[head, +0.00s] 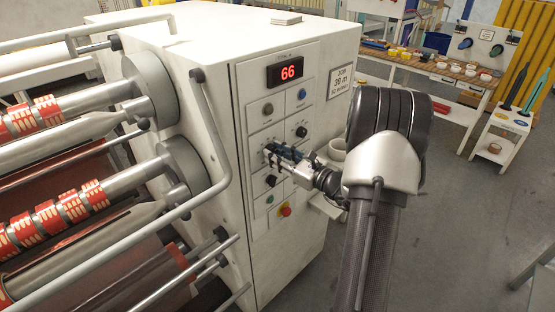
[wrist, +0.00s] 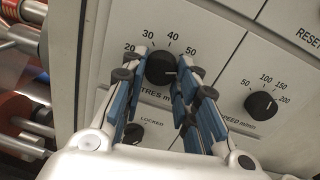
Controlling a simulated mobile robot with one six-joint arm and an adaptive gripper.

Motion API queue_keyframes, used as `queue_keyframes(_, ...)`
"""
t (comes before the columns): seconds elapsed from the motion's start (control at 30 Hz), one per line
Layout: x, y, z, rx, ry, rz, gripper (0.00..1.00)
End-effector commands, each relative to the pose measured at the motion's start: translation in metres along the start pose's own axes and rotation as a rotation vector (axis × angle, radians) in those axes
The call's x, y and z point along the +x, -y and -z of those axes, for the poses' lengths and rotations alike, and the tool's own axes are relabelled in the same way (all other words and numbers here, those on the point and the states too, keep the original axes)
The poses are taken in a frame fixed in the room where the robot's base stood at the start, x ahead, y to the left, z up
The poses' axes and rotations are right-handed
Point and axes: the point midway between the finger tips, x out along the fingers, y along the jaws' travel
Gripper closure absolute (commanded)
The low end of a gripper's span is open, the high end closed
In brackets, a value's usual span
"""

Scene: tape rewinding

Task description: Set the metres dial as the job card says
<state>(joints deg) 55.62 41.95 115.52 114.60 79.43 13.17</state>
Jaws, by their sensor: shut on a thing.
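The metres dial (wrist: 160,66) is a black round knob with a white mark. Its scale shows 20, 30, 40 and 50, and the mark points right, past the 50 side. My gripper (wrist: 161,77) has its blue-padded fingers on both sides of the knob and is shut on it. In the head view my gripper (head: 278,156) is at the panel and covers most of the dial. The job card (head: 342,80) on the cabinet front reads 30 m, with a smaller line, apparently 50 m/min. The red display (head: 286,71) reads 66.
The speed dial (wrist: 261,105) sits to the right, and a switch marked LOCKED (wrist: 133,132) sits below. A red stop button (head: 285,211) is low on the panel. A grey rail (head: 213,120) bends around the panel's left side. Open floor lies right of the cabinet.

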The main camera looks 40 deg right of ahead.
Motion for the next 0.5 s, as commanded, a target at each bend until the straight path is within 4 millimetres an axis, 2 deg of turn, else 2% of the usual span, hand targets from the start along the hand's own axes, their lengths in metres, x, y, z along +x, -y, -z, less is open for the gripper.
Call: queue_keyframes(0.5,-0.0001,0.001,0.0034,-0.488,-0.026,0.004,0.96)
